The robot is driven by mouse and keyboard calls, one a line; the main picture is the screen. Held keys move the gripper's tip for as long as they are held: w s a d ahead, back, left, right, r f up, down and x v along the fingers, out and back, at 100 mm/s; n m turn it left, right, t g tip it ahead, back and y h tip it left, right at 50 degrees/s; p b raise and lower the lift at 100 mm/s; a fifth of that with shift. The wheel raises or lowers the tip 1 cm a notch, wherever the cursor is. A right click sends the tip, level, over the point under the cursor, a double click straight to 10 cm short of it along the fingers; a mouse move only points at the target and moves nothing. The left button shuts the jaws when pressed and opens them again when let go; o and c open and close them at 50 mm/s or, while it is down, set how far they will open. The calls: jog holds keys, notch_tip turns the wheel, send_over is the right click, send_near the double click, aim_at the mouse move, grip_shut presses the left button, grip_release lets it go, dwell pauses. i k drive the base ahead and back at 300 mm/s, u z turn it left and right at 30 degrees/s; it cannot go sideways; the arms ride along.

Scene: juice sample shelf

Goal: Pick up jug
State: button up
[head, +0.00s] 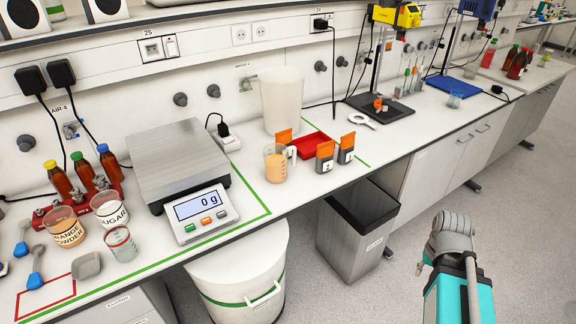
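A small clear jug (276,165) with a handle on its right side stands upright on the white bench, holding orange contents. It is to the right of the scale and in front of a tall whitish container (281,100). Part of my own arm shows at the lower right, above the floor and well away from the jug. My gripper cannot be made out in this view. Nothing is seen touching the jug.
A scale (180,165) reading 0 g stands left of the jug. A red tray (313,145) and dark orange-topped holders (325,157) are close on its right. A grey bin (358,230) and white bucket (240,275) stand below the bench edge. Floor at right is clear.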

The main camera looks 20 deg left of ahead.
aim_at(275, 155)
jog(key=z, duration=0.1)
jog(key=k, duration=1.15)
jog(key=u, duration=1.25)
jog(key=i, duration=0.95)
jog(key=u, duration=0.05)
